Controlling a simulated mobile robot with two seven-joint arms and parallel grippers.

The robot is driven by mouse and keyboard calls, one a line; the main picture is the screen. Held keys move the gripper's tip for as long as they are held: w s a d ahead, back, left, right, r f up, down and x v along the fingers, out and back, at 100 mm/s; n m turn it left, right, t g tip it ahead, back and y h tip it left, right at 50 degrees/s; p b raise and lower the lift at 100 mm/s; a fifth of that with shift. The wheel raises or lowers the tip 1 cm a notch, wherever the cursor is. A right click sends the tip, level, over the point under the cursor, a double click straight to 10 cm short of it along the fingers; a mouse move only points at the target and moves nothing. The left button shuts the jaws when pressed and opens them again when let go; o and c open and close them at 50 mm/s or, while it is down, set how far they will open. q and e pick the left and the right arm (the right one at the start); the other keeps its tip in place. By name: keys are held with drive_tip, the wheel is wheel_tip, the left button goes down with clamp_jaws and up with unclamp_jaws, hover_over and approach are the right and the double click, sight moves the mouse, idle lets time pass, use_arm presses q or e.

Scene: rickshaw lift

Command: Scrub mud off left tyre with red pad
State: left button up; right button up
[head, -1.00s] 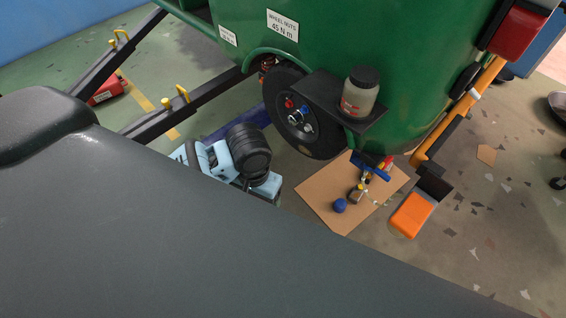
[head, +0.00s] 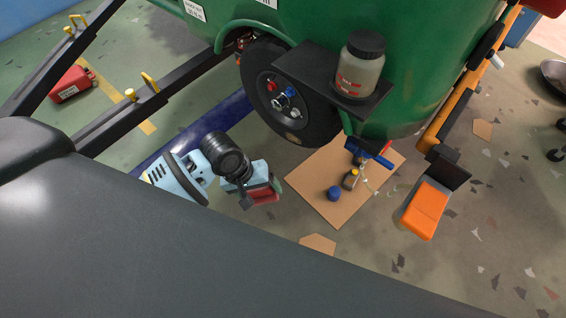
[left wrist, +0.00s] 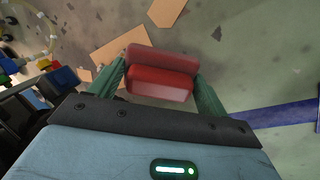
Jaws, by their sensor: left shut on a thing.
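The left tyre (head: 290,92) is black, on a hub with red and blue fittings, under the green body in the head view. A small brownish spot, possibly mud (head: 293,139), shows low on its tread. My left gripper (head: 266,190) is below and left of the tyre, apart from it. It is shut on the red pad (head: 264,197). In the left wrist view the pad (left wrist: 160,76) sits between the two green fingers of the gripper (left wrist: 161,80), held above the floor. My right gripper is not in view.
A black shelf (head: 300,66) with a lidded jar (head: 358,68) juts out beside the tyre. A cardboard sheet (head: 310,180) with small items lies on the floor. An orange block (head: 425,210) is at right. Black beams (head: 110,115) and a red can (head: 72,84) are at left.

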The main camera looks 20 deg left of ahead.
use_arm(q)
drive_tip(key=w+a+f+n+t+h+b, duration=0.1)
drive_tip(key=w+f+n+t+h+b, duration=0.1)
drive_tip(key=w+f+n+t+b, duration=0.6)
drive_tip(key=w+f+t+b, duration=0.6)
drive_tip(key=w+t+b, duration=0.1)
drive_tip(key=w+b, duration=0.2)
drive_tip(key=shift+a+n+h+b, duration=0.3)
drive_tip(key=shift+n+h+b, duration=0.1)
drive_tip(key=shift+b, duration=0.25)
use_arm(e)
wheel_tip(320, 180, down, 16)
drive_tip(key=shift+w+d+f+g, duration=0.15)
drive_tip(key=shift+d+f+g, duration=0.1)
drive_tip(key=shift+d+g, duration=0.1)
use_arm(q)
drive_tip(key=shift+w, duration=0.1)
drive_tip(key=b+x, duration=0.3)
drive_tip(key=x, duration=0.3)
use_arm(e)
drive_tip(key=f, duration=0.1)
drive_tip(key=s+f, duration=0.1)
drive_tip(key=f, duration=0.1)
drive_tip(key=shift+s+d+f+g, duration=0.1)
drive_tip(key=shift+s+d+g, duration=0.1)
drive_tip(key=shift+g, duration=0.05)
